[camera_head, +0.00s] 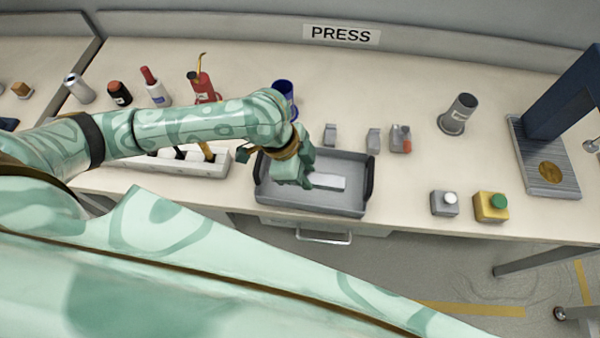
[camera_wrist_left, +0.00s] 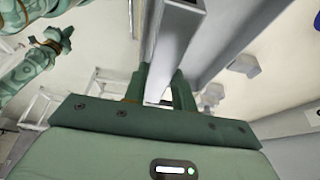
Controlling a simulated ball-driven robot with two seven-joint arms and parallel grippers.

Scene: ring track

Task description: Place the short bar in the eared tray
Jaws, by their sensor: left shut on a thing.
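The eared tray (camera_head: 312,206) is a grey open tray with dark ears at its left and right ends, near the front edge of the bench. My left gripper (camera_head: 305,178) is over the inside of the tray and shut on the short bar (camera_head: 328,181), a pale metal bar pointing right. In the left wrist view, the bar (camera_wrist_left: 176,42) runs away from between my left fingers (camera_wrist_left: 163,88), beside a grey tray wall (camera_wrist_left: 224,38). I cannot tell whether the bar touches the tray floor. A green gripper, my right one (camera_wrist_left: 52,42), shows small at the upper left there; its jaws are unclear.
Small grey blocks (camera_head: 374,139) stand behind the tray. A white holder (camera_head: 150,166) with tools is at its left, and a blue cup (camera_head: 284,90) behind. Button boxes (camera_head: 445,203) and a press (camera_head: 550,150) are at the right. Bench between tray and buttons is clear.

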